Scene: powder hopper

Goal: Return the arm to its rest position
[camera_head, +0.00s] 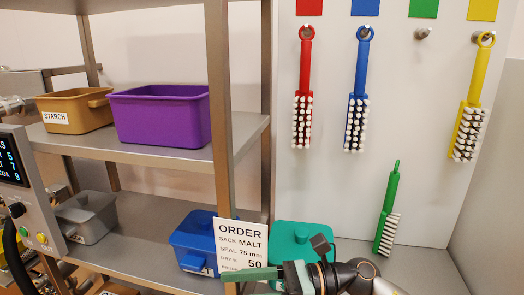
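My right arm (355,276) reaches in at the bottom centre, and its dark wrist points left. My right gripper (250,275) is seen side-on, with a dark green finger-like bar in front of the lower part of the order card. I cannot tell whether it is open or shut, and no held object shows clearly. My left gripper is not in view. A green brush (387,212) stands slightly tilted, bristles down, low against the pale board, apart from my gripper.
Red (305,75), blue (360,80) and yellow (472,100) brushes hang on the board (400,120); the hook (423,33) under the green square is empty. The order card (240,240), blue bin (192,240) and teal bin (300,238) are close to my gripper. A shelf post (218,110) rises behind.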

